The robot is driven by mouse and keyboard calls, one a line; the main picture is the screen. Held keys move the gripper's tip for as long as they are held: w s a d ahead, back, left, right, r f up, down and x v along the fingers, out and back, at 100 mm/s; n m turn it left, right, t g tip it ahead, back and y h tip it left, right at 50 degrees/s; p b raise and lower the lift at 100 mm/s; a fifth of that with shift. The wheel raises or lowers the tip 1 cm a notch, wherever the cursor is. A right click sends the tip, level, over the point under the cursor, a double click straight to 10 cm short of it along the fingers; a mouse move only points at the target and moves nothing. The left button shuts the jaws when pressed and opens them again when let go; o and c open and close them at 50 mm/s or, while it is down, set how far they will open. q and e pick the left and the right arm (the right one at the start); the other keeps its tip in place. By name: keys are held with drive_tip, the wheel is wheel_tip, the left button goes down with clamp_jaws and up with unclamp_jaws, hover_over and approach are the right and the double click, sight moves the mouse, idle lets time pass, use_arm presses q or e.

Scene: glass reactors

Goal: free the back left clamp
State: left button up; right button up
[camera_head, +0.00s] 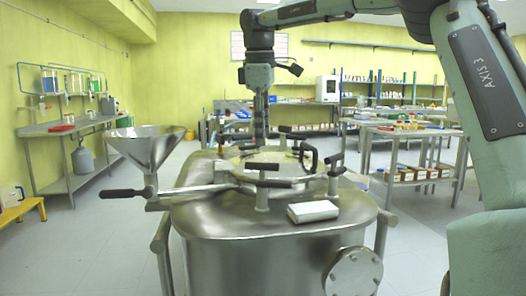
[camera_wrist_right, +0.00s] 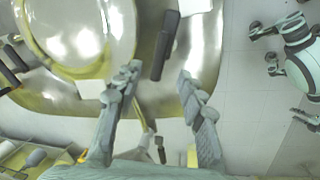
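The steel reactor (camera_head: 270,222) stands in the centre of the head view, with a round lid and several black-handled clamps around it. The back left clamp's black handle (camera_head: 248,147) shows at the lid's far edge, partly overlapped by my right gripper (camera_head: 261,141). My right gripper points down there. In the right wrist view, its two fingers (camera_wrist_right: 158,78) are spread apart, with a black clamp handle (camera_wrist_right: 164,46) lying in the gap near the fingertips. Neither finger visibly grips it; contact cannot be told. My left gripper is not in view.
A steel funnel (camera_head: 147,143) rises at the reactor's left. A white box (camera_head: 313,211) lies on the reactor's front top. Other clamp handles (camera_head: 265,167) and a curved handle (camera_head: 309,156) stand around the lid. Benches line the left wall and back right.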

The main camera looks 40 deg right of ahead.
drive_tip(key=shift+v, duration=1.2)
